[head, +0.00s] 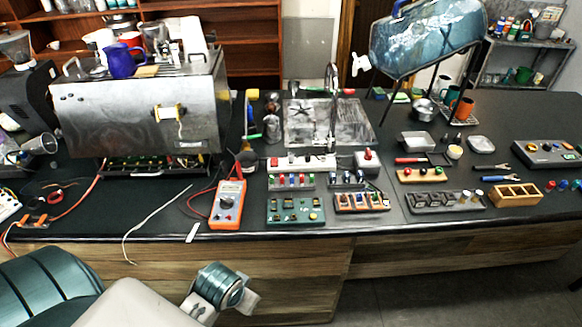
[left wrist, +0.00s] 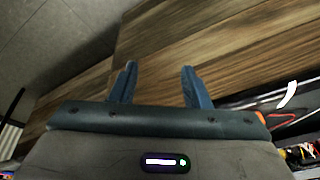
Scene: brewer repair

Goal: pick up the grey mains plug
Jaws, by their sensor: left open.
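I cannot surely pick out the grey mains plug in either view. A pale grey cable (head: 152,222) lies loose on the dark bench and hangs over its front edge; no plug is clear on it. A white power strip (head: 300,163) lies at mid-bench, with a small grey block with a red top (head: 367,160) at its right. My left gripper (left wrist: 160,87) is open and empty in the left wrist view, facing the wooden bench front. In the head view my left arm is low in front of the bench, and its fingers are not clear. My right gripper is not in view.
A steel brewer (head: 140,110) stands at the back left. An orange multimeter (head: 228,204) with red leads lies right of the cable. Terminal boards, including a green one (head: 296,209), crowd the middle. The bench front (head: 280,262) is wooden. Some bench around the cable is bare.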

